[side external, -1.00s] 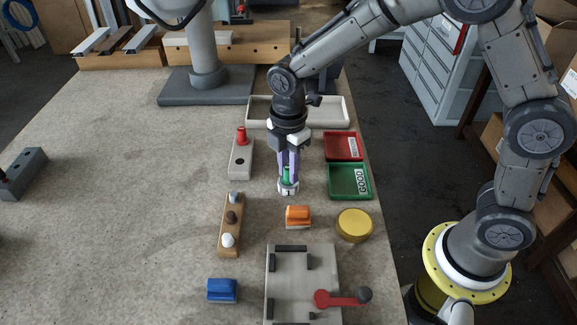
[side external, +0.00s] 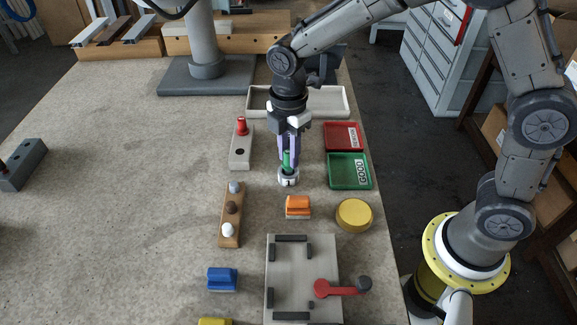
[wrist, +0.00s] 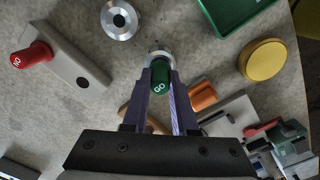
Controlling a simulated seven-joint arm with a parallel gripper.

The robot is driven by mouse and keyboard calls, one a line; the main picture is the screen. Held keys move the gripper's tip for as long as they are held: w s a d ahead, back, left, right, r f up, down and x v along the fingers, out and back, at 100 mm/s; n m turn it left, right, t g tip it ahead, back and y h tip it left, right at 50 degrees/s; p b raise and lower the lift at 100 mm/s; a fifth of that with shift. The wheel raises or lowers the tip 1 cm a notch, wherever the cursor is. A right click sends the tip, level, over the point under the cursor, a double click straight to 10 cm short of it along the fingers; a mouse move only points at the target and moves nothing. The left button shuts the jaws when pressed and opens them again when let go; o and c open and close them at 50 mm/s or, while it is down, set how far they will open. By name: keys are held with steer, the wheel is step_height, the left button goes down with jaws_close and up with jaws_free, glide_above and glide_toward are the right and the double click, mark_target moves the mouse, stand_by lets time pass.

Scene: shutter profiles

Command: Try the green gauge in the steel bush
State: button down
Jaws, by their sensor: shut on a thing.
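The green gauge (side external: 287,160), marked GO in the wrist view (wrist: 160,87), stands upright between the purple fingers of my gripper (side external: 289,165), which is shut on it.
A grey holder (side external: 239,161) carries a red gauge (side external: 241,126) and has an empty hole. Red (side external: 343,128) and green (side external: 359,158) trays stand right. An orange block (side external: 298,206) and yellow disc (side external: 354,214) are near. The bench at left is mostly clear.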

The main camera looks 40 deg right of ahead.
steer(key=shift+r, duration=2.6)
